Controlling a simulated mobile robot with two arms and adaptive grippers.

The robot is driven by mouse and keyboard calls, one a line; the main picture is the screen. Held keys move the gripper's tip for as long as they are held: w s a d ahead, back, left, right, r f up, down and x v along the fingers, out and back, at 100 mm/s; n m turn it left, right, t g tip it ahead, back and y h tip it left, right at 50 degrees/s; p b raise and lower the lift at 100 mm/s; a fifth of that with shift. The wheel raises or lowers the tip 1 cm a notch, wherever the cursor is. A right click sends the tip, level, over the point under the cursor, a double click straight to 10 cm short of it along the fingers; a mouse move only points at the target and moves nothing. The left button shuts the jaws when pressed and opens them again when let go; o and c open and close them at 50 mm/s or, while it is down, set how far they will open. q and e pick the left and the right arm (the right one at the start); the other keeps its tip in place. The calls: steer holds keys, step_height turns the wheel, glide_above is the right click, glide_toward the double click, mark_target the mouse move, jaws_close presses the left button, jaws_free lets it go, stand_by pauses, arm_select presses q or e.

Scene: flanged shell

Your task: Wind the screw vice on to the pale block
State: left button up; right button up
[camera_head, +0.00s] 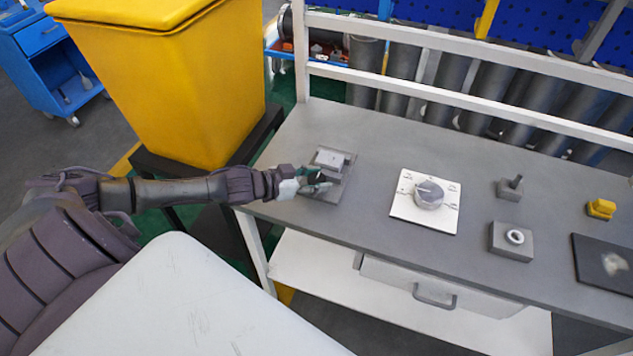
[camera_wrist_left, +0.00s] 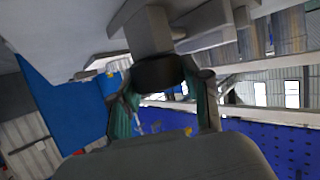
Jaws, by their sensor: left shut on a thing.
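The screw vice (camera_head: 331,187) is a grey fixture on a flat plate at the left end of the grey table. A pale block (camera_head: 332,157) sits in it at the back. My left gripper (camera_head: 322,183) reaches in from the left at the vice's front. In the left wrist view the left gripper (camera_wrist_left: 163,100) has its green-lined fingers shut on a dark round knob (camera_wrist_left: 158,72), with the grey vice body (camera_wrist_left: 146,30) just beyond. Whether a jaw touches the pale block cannot be told. My right gripper is in neither view.
A white panel with a round dial (camera_head: 428,195) lies right of the vice. Further right are a grey block with a peg (camera_head: 510,188), a block with a ring (camera_head: 511,241), a yellow piece (camera_head: 601,208) and a dark plate (camera_head: 590,282). A yellow bin (camera_head: 180,80) stands left of the table.

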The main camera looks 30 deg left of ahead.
arm_select(q)
steer(key=shift+w+a+r+m+g+h+b, duration=0.15)
steer(key=shift+m+g+h+b, duration=0.35)
steer(key=shift+m+h, duration=0.55)
steer(key=m+g+h, duration=0.2)
steer(key=m, duration=0.1)
steer(key=shift+g, duration=0.4)
steer(key=shift+f+m+g+h+b, duration=0.3)
steer(key=shift+m+g+h, duration=0.35)
steer(key=shift+m+g, duration=0.35)
steer(key=shift+m+g+h+b, duration=0.3)
steer(key=shift+m+g+b, duration=0.05)
steer(key=shift+g+b, duration=0.15)
steer(key=m+g+b, duration=0.2)
steer(key=b, duration=0.1)
steer(key=m+g+b, duration=0.2)
steer(key=m+g+h+b, duration=0.1)
steer(key=m+g+b, duration=0.1)
steer(key=b, duration=0.1)
steer(key=shift+d+f+g+b, duration=0.1)
steer(key=shift+d+g+b, duration=0.15)
steer(key=shift+g+b, duration=0.15)
steer(key=shift+m+g+b, duration=0.6)
steer(key=shift+b, duration=0.05)
steer(key=shift+r, duration=0.2)
